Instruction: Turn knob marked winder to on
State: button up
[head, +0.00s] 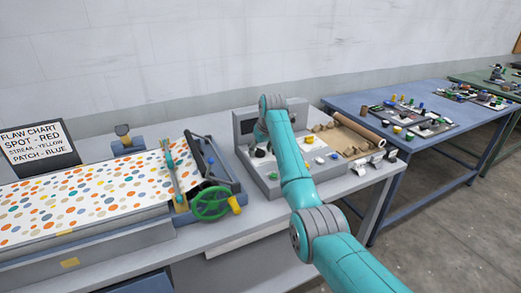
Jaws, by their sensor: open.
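The grey control box (246,122) stands on the bench near the middle of the head view, with an upright back panel and a sloped front. No label is readable, so I cannot tell which knob is marked winder.
Left is a machine bed with dotted sheet (90,200), a green handwheel (211,203) and a flaw chart sign (38,146). Right of the box lie a brown roll and sheet (350,140) and white fittings (376,163). A blue table (365,105) with small parts stands beyond.

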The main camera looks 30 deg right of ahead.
jog(key=c, duration=1.1)
jog(key=shift+m, duration=0.3)
jog(key=m+h, duration=0.1)
jog(key=m, duration=0.1)
jog(key=m+h, duration=0.1)
jog(key=m, duration=0.2)
jog(key=shift+a+g, duration=0.2)
jog(key=shift+g, duration=0.1)
jog(key=m+h, duration=0.1)
jog(key=m, duration=0.2)
jog(key=m+g, duration=0.1)
jog(key=m, duration=0.2)
jog(key=shift+w+g+h, duration=0.15)
jog(key=shift+g+h, duration=0.15)
jog(key=shift+h, duration=0.1)
jog(key=shift+m, duration=0.3)
